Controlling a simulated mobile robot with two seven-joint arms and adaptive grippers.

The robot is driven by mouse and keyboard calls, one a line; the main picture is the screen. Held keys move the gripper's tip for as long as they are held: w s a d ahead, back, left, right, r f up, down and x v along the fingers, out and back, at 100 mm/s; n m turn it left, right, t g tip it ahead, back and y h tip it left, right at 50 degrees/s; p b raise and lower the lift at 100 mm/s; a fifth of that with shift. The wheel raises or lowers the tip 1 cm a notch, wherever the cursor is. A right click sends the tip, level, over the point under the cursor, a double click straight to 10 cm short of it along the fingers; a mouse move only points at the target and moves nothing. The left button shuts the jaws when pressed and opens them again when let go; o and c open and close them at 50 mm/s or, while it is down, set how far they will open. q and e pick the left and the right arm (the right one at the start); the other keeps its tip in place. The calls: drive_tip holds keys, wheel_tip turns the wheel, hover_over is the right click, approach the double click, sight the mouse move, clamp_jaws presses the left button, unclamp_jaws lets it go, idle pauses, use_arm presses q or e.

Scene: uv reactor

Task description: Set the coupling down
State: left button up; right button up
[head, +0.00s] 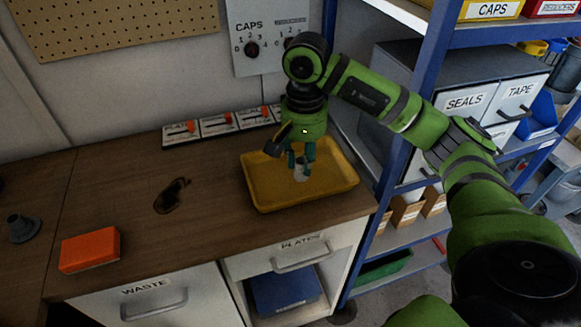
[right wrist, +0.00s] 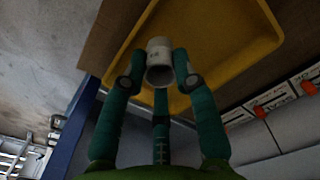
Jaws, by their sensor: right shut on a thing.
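The coupling is a short pale grey-white hollow cylinder (head: 300,170), and it also shows in the right wrist view (right wrist: 159,52). My right gripper (head: 301,155) is shut on it and points down over the yellow tray (head: 262,197). In the right wrist view its teal fingers (right wrist: 160,82) stand around the coupling, with the tray floor behind. I cannot tell whether the coupling touches the tray. The tray looks otherwise empty. My left gripper is not in view.
An orange block (head: 90,250), a dark stain (head: 172,196) and a grey funnel-like part (head: 23,228) are on the bench. Several switch panels (head: 220,124) line the wall behind. A blue shelf post (head: 412,120) rises right of the tray.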

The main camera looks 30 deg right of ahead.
drive_tip(key=w+f, duration=0.1)
drive_tip(key=w+a, duration=0.1)
drive_tip(key=shift+w+f+p, duration=0.35)
drive_tip(key=shift+w, duration=0.05)
drive_tip(key=shift+a+f, duration=0.1)
drive_tip(key=shift+f, duration=0.25)
wheel_tip(320, 180, down, 3)
drive_tip(key=shift+f+p, duration=0.1)
drive_tip(key=shift+p, duration=0.7)
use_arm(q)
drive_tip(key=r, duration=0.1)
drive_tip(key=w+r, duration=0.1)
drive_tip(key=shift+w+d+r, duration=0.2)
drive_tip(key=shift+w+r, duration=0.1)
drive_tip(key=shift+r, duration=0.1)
use_arm(e)
drive_tip(key=shift+f, duration=0.1)
drive_tip(key=shift+f+b, duration=0.25)
drive_tip(key=shift+b, duration=0.1)
drive_tip(key=o, duration=0.9)
drive_tip(key=shift+r, duration=0.1)
drive_tip(key=shift+c, duration=0.2)
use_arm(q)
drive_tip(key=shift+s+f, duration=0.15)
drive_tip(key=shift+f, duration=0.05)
